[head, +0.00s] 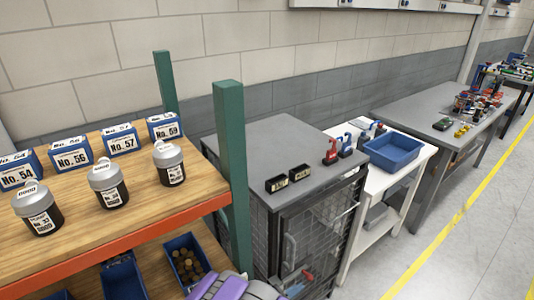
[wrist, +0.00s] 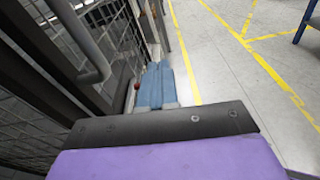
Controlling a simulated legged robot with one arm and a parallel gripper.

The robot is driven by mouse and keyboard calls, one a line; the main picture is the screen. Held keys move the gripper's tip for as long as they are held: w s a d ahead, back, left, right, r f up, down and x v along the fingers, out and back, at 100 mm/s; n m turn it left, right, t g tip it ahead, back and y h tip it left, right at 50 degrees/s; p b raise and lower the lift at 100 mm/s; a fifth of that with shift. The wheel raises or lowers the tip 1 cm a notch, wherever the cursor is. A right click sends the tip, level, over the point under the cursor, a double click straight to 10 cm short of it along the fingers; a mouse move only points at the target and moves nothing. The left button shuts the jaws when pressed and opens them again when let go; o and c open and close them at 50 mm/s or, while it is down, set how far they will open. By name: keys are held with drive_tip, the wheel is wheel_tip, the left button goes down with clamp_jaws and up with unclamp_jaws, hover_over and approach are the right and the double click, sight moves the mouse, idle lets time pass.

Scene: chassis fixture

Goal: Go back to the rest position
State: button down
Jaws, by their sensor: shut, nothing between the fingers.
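My gripper (wrist: 160,67) shows in the wrist view as two blue-grey fingers side by side, shut with nothing between them. It points along the aisle beside the grey mesh cabinet (wrist: 110,70) and its handle, and appears apart from them. My purple and black arm part fills the bottom of the wrist view. In the head view a purple part of my arm shows at the bottom edge, in front of the mesh cabinet (head: 300,160); the fingers cannot be made out there.
A wooden shelf (head: 110,235) with green posts holds lidded jars (head: 108,183) and numbered blue boxes (head: 122,142) at left. Blue bins (head: 186,260) stand below. A blue tray (head: 393,152) sits on a white table at right. The floor (head: 455,240) with yellow lines is clear.

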drive_tip(key=s+d+r+m+g+h, duration=0.1)
drive_tip(key=d+r+m+g+h, duration=0.15)
drive_tip(key=d+r+m, duration=0.4)
drive_tip(key=s+d+r+m+g+h, duration=0.1)
drive_tip(key=s+d+r+m+g, duration=0.2)
drive_tip(key=r, duration=0.6)
drive_tip(key=s+d+r+m+g+y, duration=0.3)
drive_tip(key=s+d+r+m+g, duration=0.35)
drive_tip(key=s+r, duration=0.2)
drive_tip(key=s+a+r+m+g+y, duration=0.1)
drive_tip(key=s+r+m+y, duration=0.2)
drive_tip(key=s, duration=0.3)
drive_tip(key=s+a+r+m+g+y, duration=0.1)
drive_tip(key=s+r+m+g+y, duration=0.2)
drive_tip(key=s, duration=0.4)
drive_tip(key=s+a+r+m+t+y, duration=0.2)
drive_tip(key=s+a+r+t+y, duration=0.1)
drive_tip(key=s+a+y, duration=0.4)
drive_tip(key=s+a+t, duration=0.1)
drive_tip(key=s+a, duration=0.1)
drive_tip(key=a, duration=0.1)
drive_tip(key=shift+s+a+r+y, duration=0.15)
drive_tip(key=shift+s+a+y, duration=0.05)
drive_tip(key=shift+s+y, duration=0.15)
drive_tip(key=c, duration=1.8)
unclamp_jaws()
